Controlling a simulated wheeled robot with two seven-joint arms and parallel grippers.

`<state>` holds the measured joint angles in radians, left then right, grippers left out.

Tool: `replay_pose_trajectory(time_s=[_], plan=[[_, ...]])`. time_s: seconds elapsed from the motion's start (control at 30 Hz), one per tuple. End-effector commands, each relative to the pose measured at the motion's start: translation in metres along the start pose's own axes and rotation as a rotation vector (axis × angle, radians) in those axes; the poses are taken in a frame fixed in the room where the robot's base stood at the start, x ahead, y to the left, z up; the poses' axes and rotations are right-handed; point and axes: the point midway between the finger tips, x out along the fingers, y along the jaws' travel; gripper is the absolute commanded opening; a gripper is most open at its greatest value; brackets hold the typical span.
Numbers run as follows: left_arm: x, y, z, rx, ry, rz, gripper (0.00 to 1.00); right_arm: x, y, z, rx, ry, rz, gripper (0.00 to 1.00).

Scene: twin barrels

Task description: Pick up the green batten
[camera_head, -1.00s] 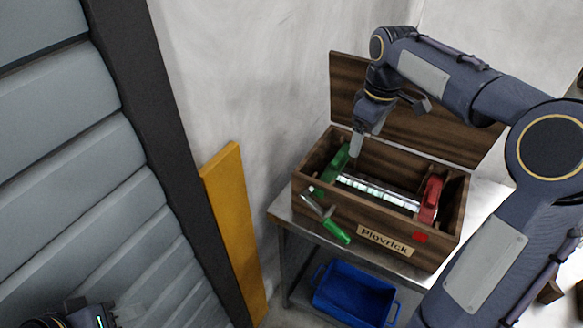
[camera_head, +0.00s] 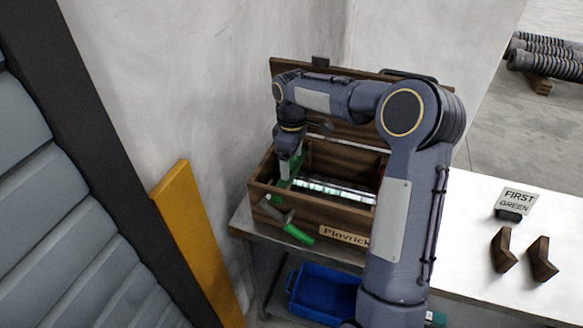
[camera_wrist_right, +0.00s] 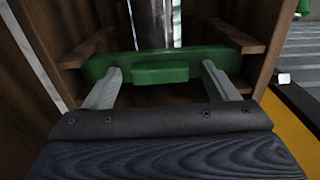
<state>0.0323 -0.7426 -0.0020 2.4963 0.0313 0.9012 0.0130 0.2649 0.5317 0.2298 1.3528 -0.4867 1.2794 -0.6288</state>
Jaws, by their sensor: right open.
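The green batten (camera_head: 282,186) lies across the left end of the open wooden toolbox (camera_head: 262,203), partly hidden by my right gripper (camera_head: 287,168). In the right wrist view the batten (camera_wrist_right: 115,65) spans between wooden ledges and has a raised green block (camera_wrist_right: 160,73) at its middle. My right gripper (camera_wrist_right: 162,70) is open, with one finger on each side of that block. Both fingertips are at the batten; I cannot tell whether they touch it. My left gripper is out of view.
A bright glassy bar (camera_head: 335,191) lies inside. A blue bin (camera_head: 322,292) sits below. On the white tabletop (camera_head: 470,235) are a "FIRST GREEN" sign (camera_head: 517,199) and brown wooden pieces (camera_head: 503,250). A yellow board (camera_head: 195,240) leans left.

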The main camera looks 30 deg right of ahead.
Motion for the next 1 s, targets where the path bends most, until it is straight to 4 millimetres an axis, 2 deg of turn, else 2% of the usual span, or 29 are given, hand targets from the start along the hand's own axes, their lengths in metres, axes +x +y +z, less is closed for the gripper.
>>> replay_pose_trajectory(time_s=[0.17,0.53,0.8,0.87,1.0], plan=[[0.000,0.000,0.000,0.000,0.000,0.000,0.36,0.000,0.000,0.000,0.000,0.000,0.000,0.79],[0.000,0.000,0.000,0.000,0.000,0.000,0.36,0.000,0.000,0.000,0.000,0.000,0.000,0.31],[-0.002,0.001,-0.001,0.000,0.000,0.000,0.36,-0.004,-0.001,0.000,0.000,0.001,0.001,0.31],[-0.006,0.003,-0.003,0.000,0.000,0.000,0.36,-0.010,-0.002,0.000,0.000,0.001,0.001,0.31],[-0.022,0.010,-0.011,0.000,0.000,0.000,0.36,-0.035,-0.006,-0.002,0.000,0.001,0.002,0.31]])
